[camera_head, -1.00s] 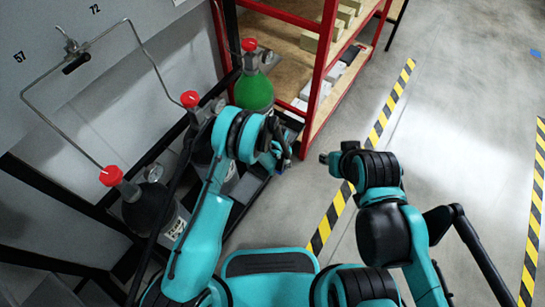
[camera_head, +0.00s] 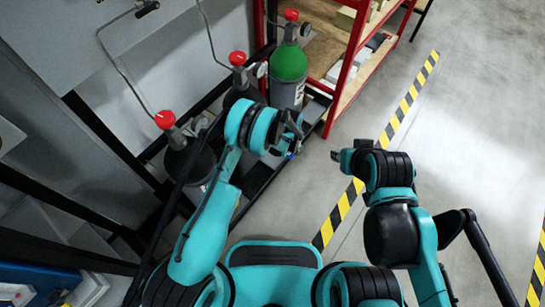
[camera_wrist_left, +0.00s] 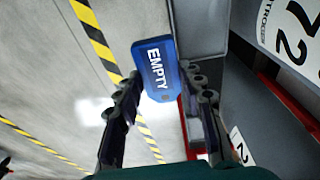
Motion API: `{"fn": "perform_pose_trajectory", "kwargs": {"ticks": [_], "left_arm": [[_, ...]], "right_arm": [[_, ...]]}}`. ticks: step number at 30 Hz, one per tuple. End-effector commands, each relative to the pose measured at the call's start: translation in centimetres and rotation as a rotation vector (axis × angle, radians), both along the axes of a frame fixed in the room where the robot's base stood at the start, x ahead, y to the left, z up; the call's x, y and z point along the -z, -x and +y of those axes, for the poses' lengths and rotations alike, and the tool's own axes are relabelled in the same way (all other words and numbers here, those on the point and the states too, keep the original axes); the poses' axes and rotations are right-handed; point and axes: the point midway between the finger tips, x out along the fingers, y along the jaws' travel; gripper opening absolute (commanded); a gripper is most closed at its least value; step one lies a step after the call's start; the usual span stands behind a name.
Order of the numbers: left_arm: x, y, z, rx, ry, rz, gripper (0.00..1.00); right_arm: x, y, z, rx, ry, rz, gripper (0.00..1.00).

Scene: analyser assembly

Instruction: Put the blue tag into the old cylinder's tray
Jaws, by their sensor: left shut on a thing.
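My left gripper (camera_head: 291,132) is shut on the blue tag (camera_wrist_left: 158,68), which reads EMPTY. In the left wrist view the tag sits between the two fingertips (camera_wrist_left: 160,90). In the head view the gripper is in front of the gas cylinders, and the tag is too small to make out clearly. A green-topped cylinder (camera_head: 288,62) and two dark ones (camera_head: 238,92) (camera_head: 190,158) stand in a row, each with a red valve knob. I cannot tell which is the old one. The low dark tray rack (camera_head: 240,206) is partly hidden by my left arm. My right gripper (camera_head: 340,156) is over open floor; its fingers are unclear.
A red-framed shelf (camera_head: 335,85) with boxes stands behind the cylinders. Dark frame bars (camera_head: 110,138) and a blue item (camera_head: 40,275) are at the left. Clear grey floor (camera_head: 470,130) with yellow-black tape (camera_head: 410,95) lies to the right.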

Motion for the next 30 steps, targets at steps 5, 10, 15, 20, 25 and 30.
{"fn": "perform_pose_trajectory", "kwargs": {"ticks": [5, 10, 15, 20, 25, 30], "left_arm": [[3.1, -1.5, 4.3, -0.006, 0.001, 0.001, 0.12], [4.6, -2.5, 6.8, -0.003, 0.001, 0.001, 0.12], [5.2, -2.7, 7.5, -0.001, 0.001, 0.001, 0.12], [7.4, -2.7, 7.5, 0.0, 0.001, 0.001, 0.12], [9.1, -2.7, 7.5, 0.0, 0.001, 0.001, 0.12], [8.8, -2.7, 7.5, 0.0, 0.001, 0.001, 0.12]], "right_arm": [[2.0, 0.0, 0.0, 0.0, 0.0, 0.0, 0.34], [2.9, 0.0, 0.0, 0.0, 0.0, 0.0, 0.34], [3.2, 0.0, 0.0, 0.0, 0.0, 0.0, 0.34], [4.3, 0.0, 0.0, 0.0, 0.0, 0.0, 0.34], [5.1, 0.0, 0.0, 0.0, 0.0, 0.0, 0.34], [4.9, 0.0, 0.0, 0.0, 0.0, 0.0, 0.34]]}}
